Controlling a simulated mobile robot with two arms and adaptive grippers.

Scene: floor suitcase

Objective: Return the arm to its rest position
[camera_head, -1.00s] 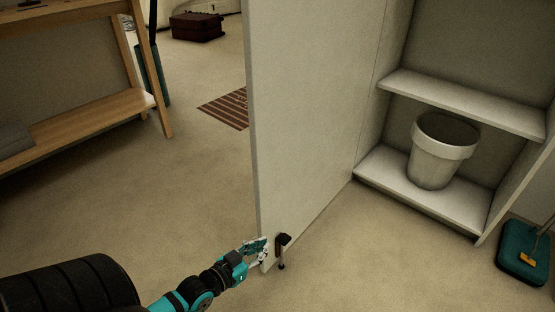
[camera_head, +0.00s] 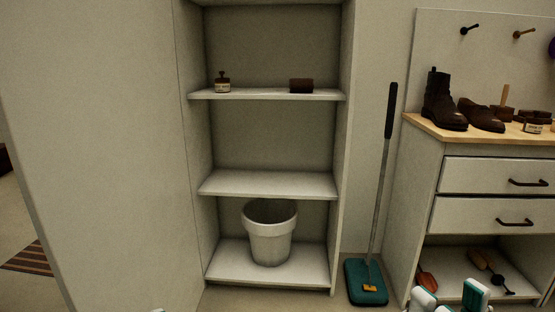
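White and teal parts of my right gripper (camera_head: 450,298) show at the bottom right edge, in front of the low shelf of the drawer unit. Its two fingertips stand apart with nothing visible between them; the rest is cut off by the frame. My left gripper is not clearly in view; only a tiny pale sliver shows at the bottom edge near the cabinet door. The white cabinet door (camera_head: 95,150) stands open at the left of the tall cabinet (camera_head: 348,150).
A grey-white pot (camera_head: 269,232) stands on the cabinet's bottom shelf. A small bottle (camera_head: 222,82) and a brown block (camera_head: 301,86) are on the upper shelf. A striped mat (camera_head: 28,259) lies at left.

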